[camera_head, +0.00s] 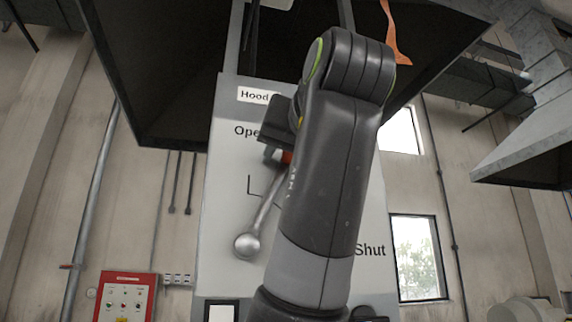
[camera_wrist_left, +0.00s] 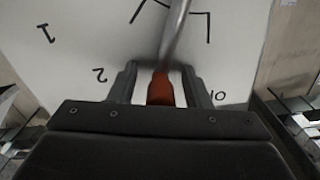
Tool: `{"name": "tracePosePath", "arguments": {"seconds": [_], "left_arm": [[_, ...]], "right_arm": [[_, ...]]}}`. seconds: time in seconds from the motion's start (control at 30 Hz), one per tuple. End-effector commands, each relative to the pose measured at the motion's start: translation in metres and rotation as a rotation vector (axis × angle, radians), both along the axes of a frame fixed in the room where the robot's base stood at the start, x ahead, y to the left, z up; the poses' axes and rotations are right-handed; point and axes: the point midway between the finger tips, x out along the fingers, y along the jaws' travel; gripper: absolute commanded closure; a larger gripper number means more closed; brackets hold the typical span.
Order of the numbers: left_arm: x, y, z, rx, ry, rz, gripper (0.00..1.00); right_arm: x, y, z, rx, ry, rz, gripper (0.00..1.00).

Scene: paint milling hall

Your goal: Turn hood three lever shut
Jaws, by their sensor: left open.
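The lever is a metal rod (camera_head: 262,212) with a grey ball (camera_head: 247,246) at its lower left end, on a white panel (camera_head: 225,190) marked "Open" at upper left and "Shut" at lower right. The panel's label reads "Hood"; my arm hides the rest. The rod slants up right to a red-orange end, which shows in the left wrist view as a red grip (camera_wrist_left: 160,90). My left gripper (camera_wrist_left: 160,88) is open, a finger on each side of this grip, with small gaps visible. My arm hides the panel's middle. My right gripper is out of view.
A dark hood (camera_head: 160,70) overhangs the panel at the upper left. An orange strip (camera_head: 394,35) hangs at the upper right. A red control box (camera_head: 127,296) is at lower left. A window (camera_head: 418,258) and another grey hood (camera_head: 530,150) are to the right.

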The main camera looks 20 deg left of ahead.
Motion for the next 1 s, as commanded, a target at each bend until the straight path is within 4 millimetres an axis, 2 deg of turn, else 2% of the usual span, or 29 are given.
{"name": "tracePosePath", "arguments": {"seconds": [0.23, 0.6, 0.87, 1.0], "left_arm": [[0.000, 0.000, 0.000, 0.000, 0.000, 0.000, 0.56], [0.000, 0.000, 0.000, 0.000, 0.001, 0.000, 1.00], [0.003, 0.000, 0.000, 0.004, 0.005, 0.000, 1.00], [0.017, -0.002, -0.001, 0.027, 0.024, 0.001, 1.00]], "right_arm": [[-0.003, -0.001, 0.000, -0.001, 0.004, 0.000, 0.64], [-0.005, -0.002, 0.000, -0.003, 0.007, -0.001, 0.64], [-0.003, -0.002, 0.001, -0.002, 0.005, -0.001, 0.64], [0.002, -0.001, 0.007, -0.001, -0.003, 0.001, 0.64]]}}
